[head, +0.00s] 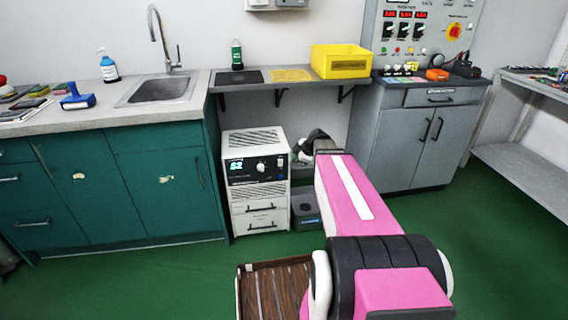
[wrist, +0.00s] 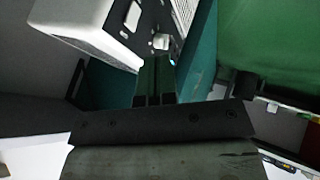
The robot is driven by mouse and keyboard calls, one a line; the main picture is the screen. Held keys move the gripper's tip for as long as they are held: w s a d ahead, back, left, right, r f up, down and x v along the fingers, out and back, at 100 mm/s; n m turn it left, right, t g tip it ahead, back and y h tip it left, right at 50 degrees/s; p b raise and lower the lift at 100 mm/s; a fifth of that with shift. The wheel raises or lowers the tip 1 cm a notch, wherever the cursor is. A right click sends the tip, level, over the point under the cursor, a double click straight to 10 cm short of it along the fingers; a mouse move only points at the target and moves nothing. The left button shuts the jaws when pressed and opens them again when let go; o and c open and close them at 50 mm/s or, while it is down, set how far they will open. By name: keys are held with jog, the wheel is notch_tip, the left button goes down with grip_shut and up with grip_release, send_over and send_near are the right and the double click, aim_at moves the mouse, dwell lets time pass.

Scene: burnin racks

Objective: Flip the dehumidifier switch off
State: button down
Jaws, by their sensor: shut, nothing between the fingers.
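The white dehumidifier (head: 257,202) stands on the floor under the shelf in the head view. Its black front panel has a lit blue display (head: 236,165), a pale round knob (head: 261,167) and small controls to the right. I cannot make out the switch's position. In the wrist view, the dehumidifier (wrist: 82,22) is tilted at the upper left, its dark panel facing the fingers. A pale control (wrist: 161,42) shows just beyond the fingertips. My gripper (wrist: 154,62) is shut and empty, close to the panel; contact cannot be told. In the head view my arm partly hides the gripper.
A grey bin (head: 306,211) stands right of the dehumidifier. Green cabinets (head: 150,190) flank it on the left, a grey cabinet (head: 405,150) on the right. The shelf (head: 300,84) with a yellow bin (head: 340,62) hangs above.

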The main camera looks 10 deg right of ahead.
aim_at(280, 161)
jog(key=w+a+f, duration=0.1)
jog(key=w+f, duration=0.1)
jog(key=w+a+f, duration=0.1)
jog(key=w+f, duration=0.2)
jog(key=w+a+f, duration=0.2)
jog(key=w, duration=0.1)
jog(key=shift+w+f, duration=0.1)
jog(key=shift+f, duration=0.15)
jog(key=shift+w+r, duration=0.1)
jog(key=shift+w, duration=0.25)
jog(key=shift+w+r, duration=0.1)
jog(key=shift+w, duration=0.3)
jog(key=shift+s, duration=0.15)
jog(key=shift+r, duration=0.2)
jog(key=shift+r, duration=0.6)
